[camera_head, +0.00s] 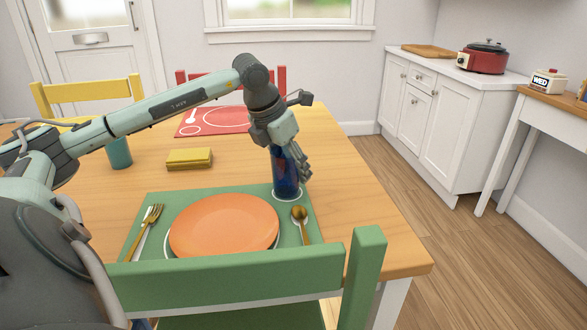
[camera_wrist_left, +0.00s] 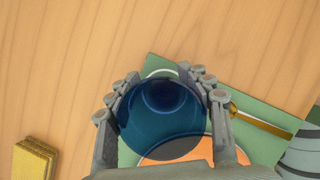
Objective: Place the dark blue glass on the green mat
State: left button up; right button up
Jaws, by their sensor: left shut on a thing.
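The dark blue glass (camera_head: 286,178) is upright at the far right corner of the green mat (camera_head: 157,205). My left gripper (camera_head: 290,160) is shut on it from above, with the fingers around its sides. The glass base is over a white ring outline on the mat; I cannot tell whether it touches the mat or is slightly above it. In the left wrist view the glass (camera_wrist_left: 158,112) sits between both fingers, and part of the white ring shows beyond its rim. My right gripper is not in view.
An orange plate (camera_head: 224,225), a fork (camera_head: 152,220) and a spoon (camera_head: 301,222) lie on the mat. A yellow sponge-like block (camera_head: 189,159), a teal cup (camera_head: 119,153) and a red mat (camera_head: 214,121) are farther back. A green chair (camera_head: 230,268) stands in front.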

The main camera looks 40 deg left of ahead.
aim_at(286, 152)
pick_arm(q)
jog(key=shift+f, duration=0.2)
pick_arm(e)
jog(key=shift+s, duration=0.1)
pick_arm(q)
jog(key=o, duration=1.4)
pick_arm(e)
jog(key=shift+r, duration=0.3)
pick_arm(q)
jog(key=shift+r, duration=0.1)
jog(key=v, duration=1.2)
jog(key=shift+b, duration=0.3)
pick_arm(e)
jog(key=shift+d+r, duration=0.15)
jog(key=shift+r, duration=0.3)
